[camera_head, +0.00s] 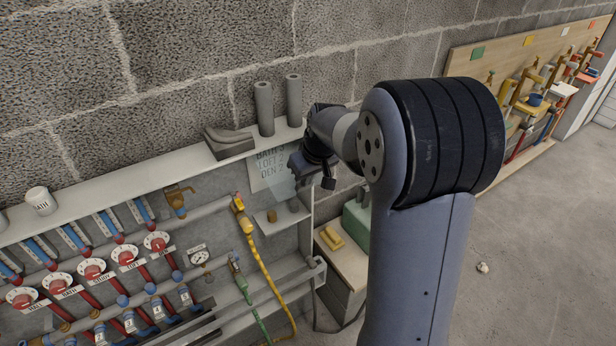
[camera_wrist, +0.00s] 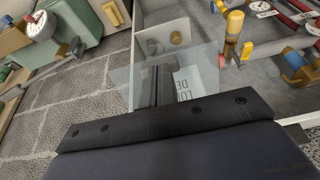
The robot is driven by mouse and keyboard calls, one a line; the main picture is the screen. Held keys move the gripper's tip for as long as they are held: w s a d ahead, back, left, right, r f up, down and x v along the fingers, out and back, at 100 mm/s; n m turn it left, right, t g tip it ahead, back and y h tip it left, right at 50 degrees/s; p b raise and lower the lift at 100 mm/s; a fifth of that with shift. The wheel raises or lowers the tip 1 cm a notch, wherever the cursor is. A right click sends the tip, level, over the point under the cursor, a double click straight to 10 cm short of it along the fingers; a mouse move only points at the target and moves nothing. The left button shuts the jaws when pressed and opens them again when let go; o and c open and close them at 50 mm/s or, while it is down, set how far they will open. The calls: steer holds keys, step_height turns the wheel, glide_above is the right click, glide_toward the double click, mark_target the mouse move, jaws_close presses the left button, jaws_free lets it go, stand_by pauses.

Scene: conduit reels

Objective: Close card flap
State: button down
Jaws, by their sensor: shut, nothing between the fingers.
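A printed card (camera_head: 268,168) with lines of lettering is on the back wall of the cabinet. A clear flap (camera_head: 286,188) stands out from it at an angle, at the card's right side. In the wrist view the clear flap (camera_wrist: 125,88) spreads around the fingers, and part of the card (camera_wrist: 184,84) shows behind it. My gripper (camera_head: 300,176) is at the flap, to the right of the card. In the wrist view my gripper (camera_wrist: 155,72) is shut and empty. I cannot tell whether the fingers touch the flap.
A shelf (camera_head: 120,187) runs above the card, with two grey tubes (camera_head: 265,108) on it. A small ledge (camera_head: 270,217) sits below. Gauges, red-handled valves and a yellow hose (camera_head: 265,270) fill the left. A green box (camera_head: 356,222) stands to the right.

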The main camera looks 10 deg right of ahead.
mark_target(308, 188)
steer(key=shift+f, duration=0.15)
step_height(308, 188, down, 4)
steer(key=b, duration=0.3)
steer(key=t+b, duration=0.1)
steer(key=b, duration=0.3)
steer(key=shift+w+r+t+y, duration=0.15)
steer(key=shift+r+t+y, duration=0.1)
steer(key=shift+t+y, duration=0.05)
steer(key=w+a+f+t+y+b, duration=0.1)
steer(key=w+f+b, duration=0.6)
steer(key=b, duration=0.8)
steer(key=w+a+f+t+y+b, duration=0.1)
steer(key=w+a+f+t+b, duration=0.2)
steer(key=b, duration=1.2)
steer(key=shift+w+a+f+t, duration=0.4)
steer(key=shift+w+f+t, duration=0.6)
steer(key=shift+w+f, duration=1.4)
steer(key=shift+s+f, duration=0.15)
steer(key=shift+s, duration=0.05)
